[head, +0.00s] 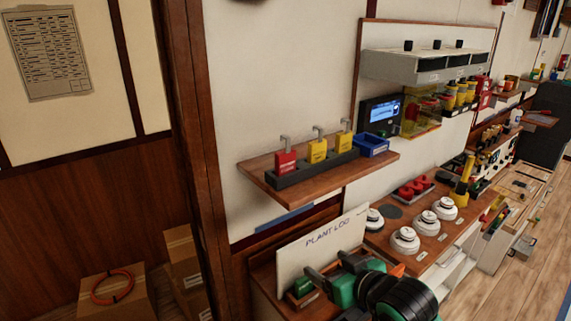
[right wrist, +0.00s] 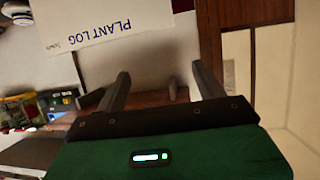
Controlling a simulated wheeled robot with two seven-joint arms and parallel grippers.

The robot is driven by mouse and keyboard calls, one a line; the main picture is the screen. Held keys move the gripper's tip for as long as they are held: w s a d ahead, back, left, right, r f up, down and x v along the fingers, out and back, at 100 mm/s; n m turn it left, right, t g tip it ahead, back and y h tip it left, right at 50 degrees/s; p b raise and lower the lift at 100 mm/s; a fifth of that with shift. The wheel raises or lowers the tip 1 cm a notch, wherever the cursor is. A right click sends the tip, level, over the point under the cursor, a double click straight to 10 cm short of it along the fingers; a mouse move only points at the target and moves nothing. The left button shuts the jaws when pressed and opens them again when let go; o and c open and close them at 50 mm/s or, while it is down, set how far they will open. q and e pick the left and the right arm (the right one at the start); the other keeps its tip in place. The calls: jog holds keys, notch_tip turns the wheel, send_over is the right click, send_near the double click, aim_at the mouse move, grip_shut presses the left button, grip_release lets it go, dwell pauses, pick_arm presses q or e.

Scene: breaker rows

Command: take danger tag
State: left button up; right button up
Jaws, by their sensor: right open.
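I cannot pick out a danger tag for certain. A red lock-shaped piece (head: 285,160) stands upright in a dark rack (head: 313,170) on the upper wooden shelf, left of two yellow ones (head: 317,150). My right gripper (head: 324,261) is open and empty in front of the white Plant Log sheet (head: 318,240), below that shelf. My left gripper is not in view.
A blue tray (head: 371,146) stands right of the rack. Round white devices (head: 404,240) sit on the lower wooden shelf. A panel with a blue screen (head: 381,112) is on the wall. Cardboard boxes (head: 182,246) stand at lower left. Floor shows at the right.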

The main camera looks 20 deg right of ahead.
jog(key=w+r+n+t+y, duration=0.1)
jog(key=w+r+t+y, duration=0.25)
jog(key=r, duration=1.15)
jog(key=p, duration=0.3)
send_near(288, 164)
jog(key=shift+h, duration=0.25)
jog(key=w+a, duration=0.2)
jog(key=w, duration=0.1)
jog(key=shift+w+a+f, duration=0.15)
jog(key=shift+a+f, duration=0.05)
jog(key=shift+w, duration=0.2)
jog(key=x, duration=0.1)
jog(key=p+x, duration=0.1)
jog(key=x, duration=0.1)
jog(key=p+x, duration=0.1)
jog(key=shift+w+d+r, duration=0.25)
jog(key=shift+w+r, duration=0.05)
jog(key=shift+w+a+f+p, duration=0.1)
jog(key=shift+w+a+p, duration=0.1)
jog(key=shift+w+p, duration=0.15)
jog(key=c, duration=1.1)
jog(key=shift+o, duration=0.2)
